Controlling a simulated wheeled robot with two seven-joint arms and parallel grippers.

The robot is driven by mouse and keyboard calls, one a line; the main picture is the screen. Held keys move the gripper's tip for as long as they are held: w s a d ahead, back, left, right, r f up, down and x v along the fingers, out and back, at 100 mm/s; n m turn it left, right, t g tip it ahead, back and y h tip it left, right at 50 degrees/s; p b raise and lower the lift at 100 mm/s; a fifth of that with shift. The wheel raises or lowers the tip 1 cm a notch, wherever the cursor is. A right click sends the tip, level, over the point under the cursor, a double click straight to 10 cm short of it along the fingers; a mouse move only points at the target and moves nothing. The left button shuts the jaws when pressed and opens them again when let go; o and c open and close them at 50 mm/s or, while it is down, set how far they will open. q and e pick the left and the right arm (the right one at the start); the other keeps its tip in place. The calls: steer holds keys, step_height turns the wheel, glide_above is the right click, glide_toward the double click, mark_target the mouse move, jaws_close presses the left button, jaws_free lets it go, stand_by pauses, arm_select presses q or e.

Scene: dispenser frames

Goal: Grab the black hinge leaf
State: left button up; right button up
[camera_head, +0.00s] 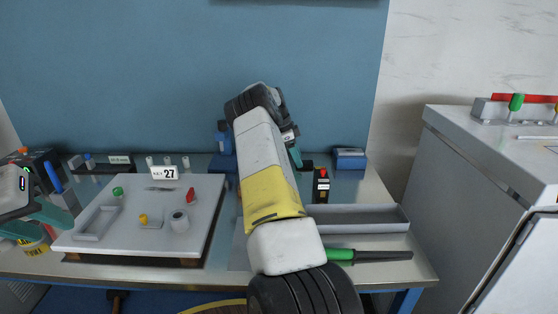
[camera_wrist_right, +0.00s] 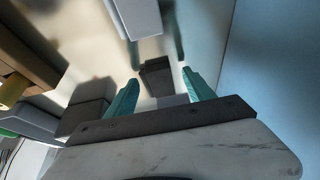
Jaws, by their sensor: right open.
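A dark, tapered piece (camera_wrist_right: 157,82) shows between the fingertips of my right gripper (camera_wrist_right: 161,76) in the right wrist view. It may be the black hinge leaf, but its shape is too unclear to be sure. The teal fingers are apart, and no grip on it shows. In the head view my right gripper (camera_head: 293,152) is mostly hidden behind my own arm, over the back of the table. My left gripper (camera_head: 42,222) is at the far left, beside the white board; its finger gap is unclear.
A grey tray (camera_head: 357,218) and a green-handled tool (camera_head: 341,254) lie at the right. A black labelled block (camera_head: 321,188) and a blue box (camera_head: 349,160) stand behind. A blue wall (camera_head: 180,80) closes the back.

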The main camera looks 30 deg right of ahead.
steer(key=shift+s+d+f, duration=0.15)
steer(key=shift+d+f, duration=0.05)
steer(key=shift+f, duration=0.3)
jaws_close()
